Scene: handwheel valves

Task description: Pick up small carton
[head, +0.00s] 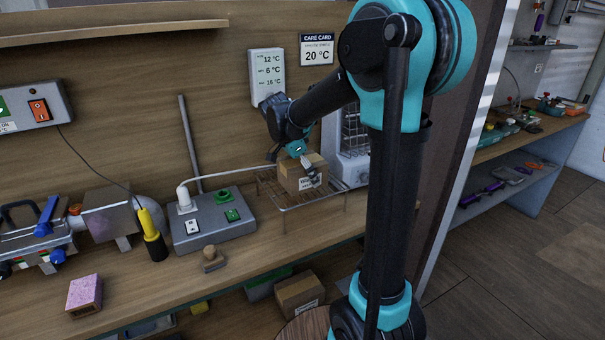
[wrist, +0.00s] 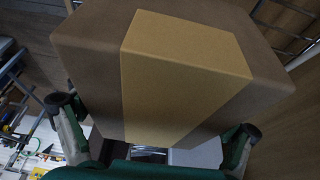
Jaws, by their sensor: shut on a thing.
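The small carton (head: 300,180) is a brown box with a printed white label, at the wire rack (head: 320,203) on the workbench. I cannot tell whether it rests on the rack or is just above it. My gripper (head: 303,158) reaches down onto the carton from above and is shut on it. In the wrist view the carton (wrist: 185,75) fills the middle, with a broad tan tape band. The fingers of my gripper (wrist: 154,117) stand at its left and right sides. Their contact faces are partly hidden.
A heater-like white unit (head: 350,145) stands right behind the rack. A grey switch box (head: 213,218) with a cable is left of it. A wooden stamp (head: 213,259) lies in front. Another carton (head: 299,292) sits on the lower shelf. The bench front is partly clear.

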